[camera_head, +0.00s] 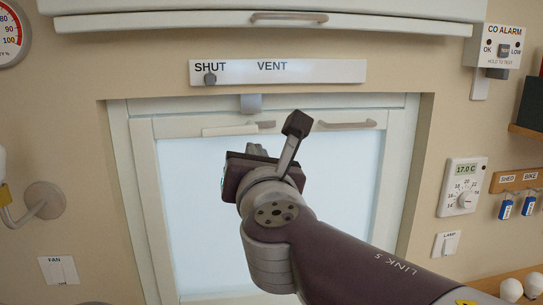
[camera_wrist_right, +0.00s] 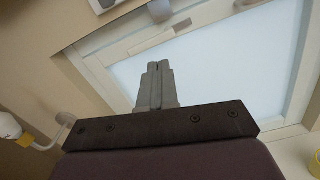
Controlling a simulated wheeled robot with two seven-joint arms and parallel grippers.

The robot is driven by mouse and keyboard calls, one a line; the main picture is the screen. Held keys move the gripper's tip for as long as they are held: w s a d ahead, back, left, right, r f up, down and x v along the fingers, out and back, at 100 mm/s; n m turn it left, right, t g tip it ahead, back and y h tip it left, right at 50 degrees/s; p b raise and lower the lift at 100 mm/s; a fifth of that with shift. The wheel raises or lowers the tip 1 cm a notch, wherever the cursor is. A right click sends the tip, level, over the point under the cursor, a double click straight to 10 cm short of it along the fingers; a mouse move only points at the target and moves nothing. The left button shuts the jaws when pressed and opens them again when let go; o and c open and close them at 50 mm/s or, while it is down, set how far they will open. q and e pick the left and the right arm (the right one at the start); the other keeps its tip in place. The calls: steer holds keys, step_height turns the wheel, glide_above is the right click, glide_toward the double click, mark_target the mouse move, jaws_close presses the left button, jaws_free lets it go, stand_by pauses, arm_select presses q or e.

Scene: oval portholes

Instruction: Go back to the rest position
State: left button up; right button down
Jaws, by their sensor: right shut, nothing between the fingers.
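My right arm comes in from the lower right in the head view and reaches up in front of the window. My right gripper (camera_head: 257,149) is at the middle of the window, partly hidden by its own wrist. In the right wrist view its two fingers (camera_wrist_right: 158,68) are together with nothing between them. No object is in its hold. Whether the fingertips touch the window cannot be told. My left gripper is not in view.
The window (camera_head: 190,195) has a pale frame with handles (camera_head: 346,125) along its top. A wall lamp (camera_head: 43,200) is at left. A thermostat (camera_head: 462,187) and key rack (camera_head: 518,181) are at right.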

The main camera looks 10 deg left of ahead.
steer(key=s+d+f+m+g+h, duration=0.1)
steer(key=d+f+m+g, duration=0.2)
steer(key=f+m, duration=0.6)
steer(key=s+d+f+m+g+h+b, duration=0.1)
steer(key=d+f+m+g+h, duration=0.2)
steer(key=f, duration=0.9)
steer(key=s+d+f+m+g, duration=0.1)
steer(key=d+f+m+g, duration=0.3)
steer(key=f+m, duration=0.55)
steer(key=s+d+f+m+g+b, duration=0.1)
steer(key=s+d+f+m+g, duration=0.2)
steer(key=s+d+f+m, duration=0.2)
steer(key=s+d+f+m+g+h+b, duration=0.1)
steer(key=s+d+f+m+g, duration=0.2)
steer(key=s+d+f+m, duration=0.3)
steer(key=d+f+m, duration=0.4)
steer(key=d+f, duration=0.1)
steer(key=f, duration=0.2)
steer(key=shift+s+d, duration=0.15)
steer(key=shift+d, duration=0.25)
